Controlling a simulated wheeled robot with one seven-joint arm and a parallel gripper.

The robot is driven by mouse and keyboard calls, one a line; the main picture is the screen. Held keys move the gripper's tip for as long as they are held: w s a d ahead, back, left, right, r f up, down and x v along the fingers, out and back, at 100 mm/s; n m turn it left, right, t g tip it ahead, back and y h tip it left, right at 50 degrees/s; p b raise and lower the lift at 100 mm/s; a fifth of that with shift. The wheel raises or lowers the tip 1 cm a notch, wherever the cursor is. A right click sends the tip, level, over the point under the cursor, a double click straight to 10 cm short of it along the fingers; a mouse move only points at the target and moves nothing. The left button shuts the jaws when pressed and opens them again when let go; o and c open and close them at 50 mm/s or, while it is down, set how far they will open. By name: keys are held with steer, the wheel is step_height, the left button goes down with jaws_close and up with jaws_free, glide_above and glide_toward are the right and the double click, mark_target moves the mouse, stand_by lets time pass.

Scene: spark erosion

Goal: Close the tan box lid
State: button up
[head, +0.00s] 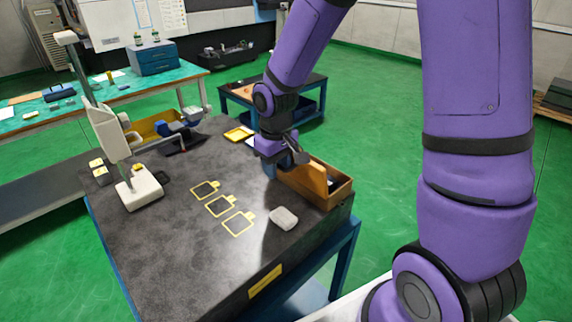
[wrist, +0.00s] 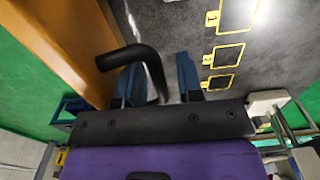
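The tan box (head: 341,193) stands at the right edge of the dark table, its top open and its inside partly visible. A tan panel (head: 308,178), seemingly its lid, stands steeply up along the box's left side. My gripper (head: 268,171) is just left of this panel, low over the table. In the wrist view my gripper (wrist: 156,82) has its two blue fingers apart, with no object clearly held. The tan panel (wrist: 60,40) fills the upper left there, beside the left finger; I cannot tell whether they touch. A black curved bar crosses the left finger.
A pale block (head: 284,218) lies in front of the box. Yellow-outlined squares (head: 221,205) mark the table, and a white stand (head: 137,187) is at the left. A yellow tray (head: 239,134) lies behind my gripper. The table's front middle is clear.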

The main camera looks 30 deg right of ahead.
steer(key=shift+c, duration=0.5)
steer(key=c, duration=0.5)
steer(key=shift+r, duration=0.1)
steer(key=shift+w+d+r, duration=0.25)
steer(key=shift+d+r, duration=0.35)
steer(key=shift+d, duration=0.15)
steer(key=shift+d, duration=0.1)
